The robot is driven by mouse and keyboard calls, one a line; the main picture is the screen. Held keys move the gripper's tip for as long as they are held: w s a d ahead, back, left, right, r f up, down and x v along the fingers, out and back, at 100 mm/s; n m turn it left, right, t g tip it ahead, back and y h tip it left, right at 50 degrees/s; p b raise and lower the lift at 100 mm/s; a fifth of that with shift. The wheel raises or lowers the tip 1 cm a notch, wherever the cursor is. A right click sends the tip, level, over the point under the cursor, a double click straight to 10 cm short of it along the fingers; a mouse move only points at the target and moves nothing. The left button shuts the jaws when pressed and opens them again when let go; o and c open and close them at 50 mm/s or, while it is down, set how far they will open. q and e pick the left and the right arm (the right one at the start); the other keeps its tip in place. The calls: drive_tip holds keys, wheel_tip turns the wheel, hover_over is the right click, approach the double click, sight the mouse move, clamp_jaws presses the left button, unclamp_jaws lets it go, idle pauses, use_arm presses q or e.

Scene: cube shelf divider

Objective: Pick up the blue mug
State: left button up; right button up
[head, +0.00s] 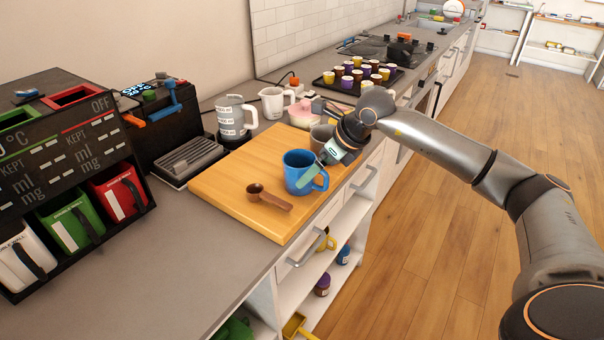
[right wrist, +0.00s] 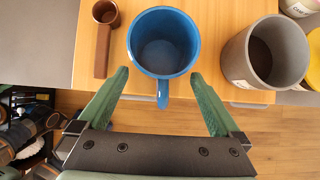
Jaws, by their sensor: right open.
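The blue mug (head: 298,170) stands upright on a wooden board (head: 222,186) on the counter. In the right wrist view the mug (right wrist: 164,40) is seen from above and looks empty. Its handle points toward my right gripper (right wrist: 160,76). The green fingers are apart, one on each side of the handle, with nothing gripped. In the head view my right gripper (head: 312,170) is at the mug's right side, one finger overlapping the handle; I cannot tell whether it touches. My left gripper is not in view.
A brown scoop (head: 268,197) lies left of the mug. A grey cup (right wrist: 265,52) stands close on its right in the right wrist view. Pitchers (head: 236,116) and a tray of small cups (head: 350,82) are farther back. The board's front left is bare.

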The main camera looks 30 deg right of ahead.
drive_tip(key=p+x, duration=0.1)
drive_tip(key=x, duration=0.4)
drive_tip(key=shift+w, duration=0.1)
drive_tip(key=shift+c, duration=0.4)
drive_tip(key=c, duration=1.2)
drive_tip(key=shift+r, duration=0.1)
drive_tip(key=shift+c, duration=0.3)
drive_tip(key=shift+r, duration=0.1)
